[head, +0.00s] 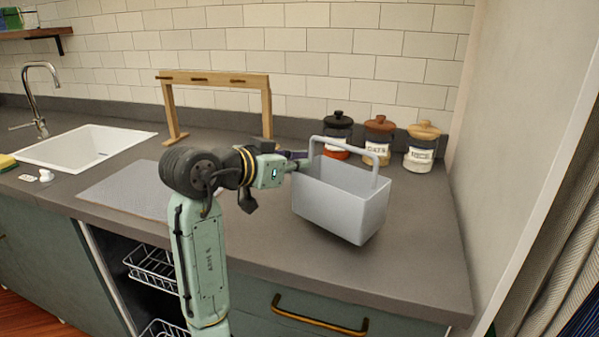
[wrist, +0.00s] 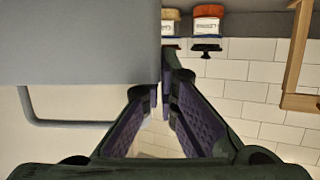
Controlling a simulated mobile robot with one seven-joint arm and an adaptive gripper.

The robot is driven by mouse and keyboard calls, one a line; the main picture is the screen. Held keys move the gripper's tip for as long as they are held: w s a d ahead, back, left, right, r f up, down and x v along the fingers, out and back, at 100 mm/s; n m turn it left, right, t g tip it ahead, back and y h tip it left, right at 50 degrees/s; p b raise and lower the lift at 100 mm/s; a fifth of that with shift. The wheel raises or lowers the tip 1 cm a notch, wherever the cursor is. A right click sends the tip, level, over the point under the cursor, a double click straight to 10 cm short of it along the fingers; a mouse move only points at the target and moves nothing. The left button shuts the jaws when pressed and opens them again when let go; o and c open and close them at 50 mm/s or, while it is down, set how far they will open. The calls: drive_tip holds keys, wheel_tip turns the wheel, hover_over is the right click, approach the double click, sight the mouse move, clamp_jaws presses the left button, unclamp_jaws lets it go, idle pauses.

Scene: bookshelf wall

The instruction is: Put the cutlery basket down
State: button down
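The cutlery basket (head: 340,205) is a light grey open box with an arched handle (head: 345,146), over the counter's right part in the head view. It looks slightly tilted, with its near lower corner lowest. I cannot tell for sure if its bottom touches the counter. My gripper (head: 298,158) is at the basket's left upper edge, beside the handle's left leg. In the wrist view the purple-padded fingers of my gripper (wrist: 161,90) close on the edge of the basket's wall (wrist: 80,40). The inside of the basket is mostly hidden.
The grey counter (head: 420,265) has bare room right of and in front of the basket. Jars (head: 378,140) stand close behind it. A wooden rack (head: 215,78), a grey mat (head: 130,188) and a white sink (head: 90,146) lie left. A wall bounds the right.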

drive_tip(key=shift+w+f+p, duration=0.15)
drive_tip(key=shift+f+p, duration=0.1)
drive_tip(key=shift+f, duration=0.65)
drive_tip(key=shift+w+f+p, duration=0.1)
drive_tip(key=shift+f+p, duration=0.1)
drive_tip(key=shift+f, duration=0.7)
drive_tip(key=shift+f, duration=0.15)
drive_tip(key=c, duration=1.8)
unclamp_jaws()
